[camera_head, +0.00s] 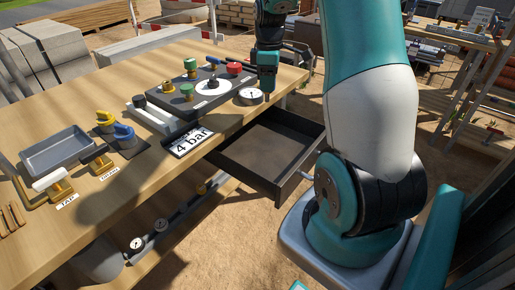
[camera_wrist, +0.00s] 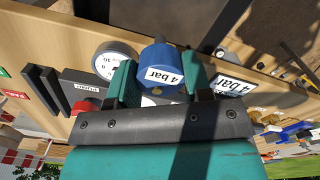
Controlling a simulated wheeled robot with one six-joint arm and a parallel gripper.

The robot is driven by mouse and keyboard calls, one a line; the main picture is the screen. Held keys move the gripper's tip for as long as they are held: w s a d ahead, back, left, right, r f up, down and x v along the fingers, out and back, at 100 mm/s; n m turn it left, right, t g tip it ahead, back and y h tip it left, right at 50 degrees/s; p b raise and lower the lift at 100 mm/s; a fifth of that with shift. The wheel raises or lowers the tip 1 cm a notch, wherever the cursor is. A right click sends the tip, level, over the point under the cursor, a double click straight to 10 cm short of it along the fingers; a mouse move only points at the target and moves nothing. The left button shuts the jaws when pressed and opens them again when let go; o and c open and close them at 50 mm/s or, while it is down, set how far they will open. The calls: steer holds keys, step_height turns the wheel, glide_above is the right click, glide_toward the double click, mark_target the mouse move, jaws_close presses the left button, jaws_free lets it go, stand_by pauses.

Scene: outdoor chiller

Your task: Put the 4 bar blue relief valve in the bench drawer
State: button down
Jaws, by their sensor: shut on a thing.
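The blue relief valve (camera_wrist: 160,68), with a white "4 bar" label, is between the teal fingers of my gripper (camera_wrist: 160,78) in the wrist view. My gripper is shut on it. In the head view my gripper (camera_head: 267,84) points down near the bench's right end, beside a round white gauge; the valve cannot be made out there. The bench drawer (camera_head: 292,186) is pulled open below the bench front, and its visible floor is bare. My gripper is behind the drawer in the picture; its height above the bench is hard to tell.
The white gauge (camera_head: 251,96) stands close left of my gripper. A dark block (camera_head: 205,98) holds green and red-capped fittings. A "4 bar" sign (camera_head: 190,142) is at the bench edge above the drawer. A grey tray (camera_head: 58,152) and yellow-handled valves (camera_head: 106,120) are farther left.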

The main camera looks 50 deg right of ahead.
step_height(320, 180, down, 19)
steer(key=shift+a+f+p, duration=0.1)
steer(key=shift+a+p, duration=0.05)
steer(key=shift+p, duration=0.25)
steer(key=shift+f, duration=0.1)
steer(key=c, duration=0.5)
jaws_free()
steer(key=shift+c, duration=0.2)
